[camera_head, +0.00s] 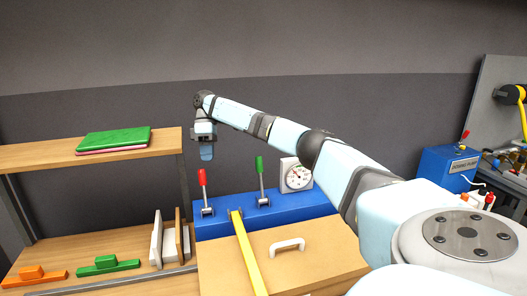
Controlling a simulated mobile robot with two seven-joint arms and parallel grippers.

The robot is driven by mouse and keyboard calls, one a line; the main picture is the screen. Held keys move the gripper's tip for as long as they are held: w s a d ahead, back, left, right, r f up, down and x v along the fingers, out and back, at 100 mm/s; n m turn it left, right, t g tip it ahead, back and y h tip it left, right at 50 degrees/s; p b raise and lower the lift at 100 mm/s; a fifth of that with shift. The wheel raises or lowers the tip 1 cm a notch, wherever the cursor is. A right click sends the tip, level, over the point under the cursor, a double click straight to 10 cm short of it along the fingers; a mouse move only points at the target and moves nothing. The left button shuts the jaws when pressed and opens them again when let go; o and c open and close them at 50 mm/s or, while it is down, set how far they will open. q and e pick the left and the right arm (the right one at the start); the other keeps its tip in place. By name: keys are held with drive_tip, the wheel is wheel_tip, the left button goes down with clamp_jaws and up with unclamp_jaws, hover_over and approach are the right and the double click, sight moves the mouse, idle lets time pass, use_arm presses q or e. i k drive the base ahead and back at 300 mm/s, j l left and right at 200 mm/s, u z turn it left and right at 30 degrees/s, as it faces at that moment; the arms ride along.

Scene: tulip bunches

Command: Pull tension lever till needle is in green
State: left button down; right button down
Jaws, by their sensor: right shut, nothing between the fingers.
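A white dial gauge (297,175) stands at the back of a blue bench unit (315,202); its needle is too small to read against any green zone. A lever with a red handle (202,178) stands upright at the unit's left. A lever with a green handle (259,166) stands between it and the gauge. I cannot tell which one is the tension lever. My right gripper (207,154) points down, shut and empty, just above the red handle in the picture and apart from both levers. My left gripper is not in view.
A yellow strap (248,257) runs over the wooden box front, beside a white handle (287,246). A wooden shelf (40,157) with a green book (115,139) is at the left. A blue box (447,168) and cables stand at the right.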

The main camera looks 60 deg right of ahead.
sight(259, 160)
drive_tip(key=l, duration=1.45)
drive_tip(key=i, duration=0.05)
